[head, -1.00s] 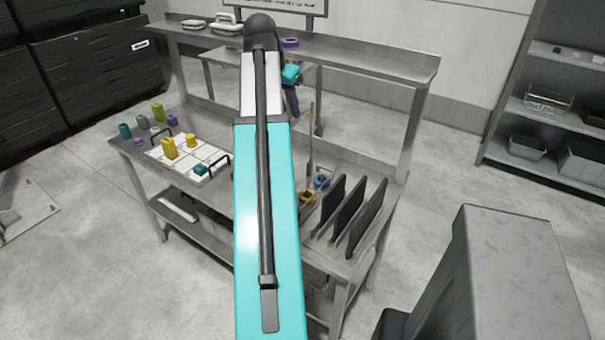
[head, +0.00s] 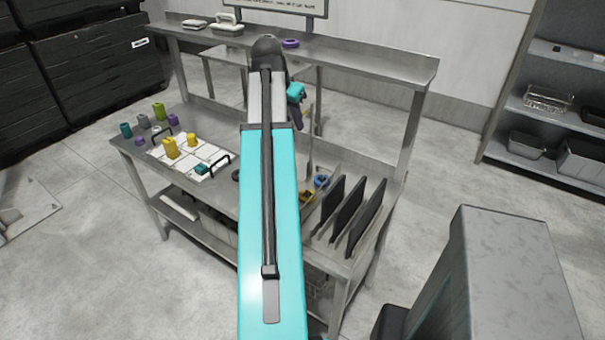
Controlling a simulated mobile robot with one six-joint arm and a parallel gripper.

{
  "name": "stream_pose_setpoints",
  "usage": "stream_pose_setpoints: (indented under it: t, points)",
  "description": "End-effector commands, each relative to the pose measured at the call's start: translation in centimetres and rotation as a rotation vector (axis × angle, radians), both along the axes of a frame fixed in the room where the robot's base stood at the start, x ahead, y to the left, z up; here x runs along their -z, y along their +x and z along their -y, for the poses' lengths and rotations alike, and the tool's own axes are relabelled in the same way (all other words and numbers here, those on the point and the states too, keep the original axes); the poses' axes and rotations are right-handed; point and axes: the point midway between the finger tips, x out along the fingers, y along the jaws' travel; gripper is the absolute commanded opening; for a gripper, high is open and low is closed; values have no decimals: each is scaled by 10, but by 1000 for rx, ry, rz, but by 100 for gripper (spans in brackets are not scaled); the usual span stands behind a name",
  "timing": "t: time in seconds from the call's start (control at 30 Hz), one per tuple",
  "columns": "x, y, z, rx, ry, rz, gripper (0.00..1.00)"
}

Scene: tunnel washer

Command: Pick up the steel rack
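A steel wire rack (head: 547,99), shaped like an open basket, stands on the shelf unit at the far right. I cannot tell for certain that it is the rack named in the task. Another wire-like shape (head: 318,286) shows partly under the front of the table, mostly hidden. My arm reaches up the middle of the view over the table, with its teal wrist part (head: 296,93) near the back. My gripper (head: 297,120) is a small dark shape below that wrist, far from the shelf rack. Its fingers are hidden or too small to read.
The steel table (head: 222,195) holds a white tray (head: 212,151) with yellow and teal pieces, and upright black panels (head: 348,212). A raised shelf (head: 380,62) runs along its back. A grey block (head: 515,270) stands at front right. Floor between table and shelf unit is clear.

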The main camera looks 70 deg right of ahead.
Motion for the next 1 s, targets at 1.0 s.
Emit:
stream_pose_setpoints:
  t: [1.0]
  points:
    - [0, -1, 0, 2, 2, -2, 0]
